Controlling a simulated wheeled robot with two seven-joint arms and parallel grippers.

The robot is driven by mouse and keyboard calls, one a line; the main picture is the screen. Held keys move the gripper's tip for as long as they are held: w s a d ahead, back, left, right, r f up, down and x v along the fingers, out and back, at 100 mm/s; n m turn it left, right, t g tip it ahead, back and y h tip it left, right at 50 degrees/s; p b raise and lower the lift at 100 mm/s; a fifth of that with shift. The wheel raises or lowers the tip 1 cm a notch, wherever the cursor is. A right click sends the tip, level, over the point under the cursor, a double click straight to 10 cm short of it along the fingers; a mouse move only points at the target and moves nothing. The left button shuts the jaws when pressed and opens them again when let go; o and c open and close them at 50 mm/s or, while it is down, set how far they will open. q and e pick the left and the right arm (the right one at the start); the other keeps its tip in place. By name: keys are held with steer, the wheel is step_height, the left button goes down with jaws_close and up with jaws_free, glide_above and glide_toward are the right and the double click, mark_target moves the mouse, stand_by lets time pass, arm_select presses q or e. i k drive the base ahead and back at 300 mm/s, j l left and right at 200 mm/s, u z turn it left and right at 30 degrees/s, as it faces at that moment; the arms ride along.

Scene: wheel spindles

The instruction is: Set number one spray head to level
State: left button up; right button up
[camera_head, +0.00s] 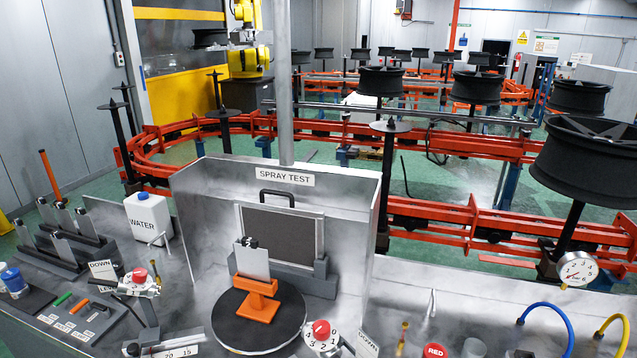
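Two red-knobbed devices stand on the grey bench, and I cannot tell for sure which is number one spray head. The left device (139,276) has a red knob on a pale body, beside a placard (103,270) that reads DOWN with partly hidden lettering below. The right device (321,331) has a red knob on a white dial with numbers, and a DOWN label (367,343) is at its right. The tilt of either head is too small to tell. Neither of my grippers is in view.
The SPRAY TEST booth (285,177) holds an orange stand (257,300) with a grey plate on a black turntable (290,325). A WATER jug (149,215) stands left. A gauge (577,268) and blue and yellow hoses are at right.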

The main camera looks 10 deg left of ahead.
mark_target(149, 289)
steer(key=u, duration=1.4)
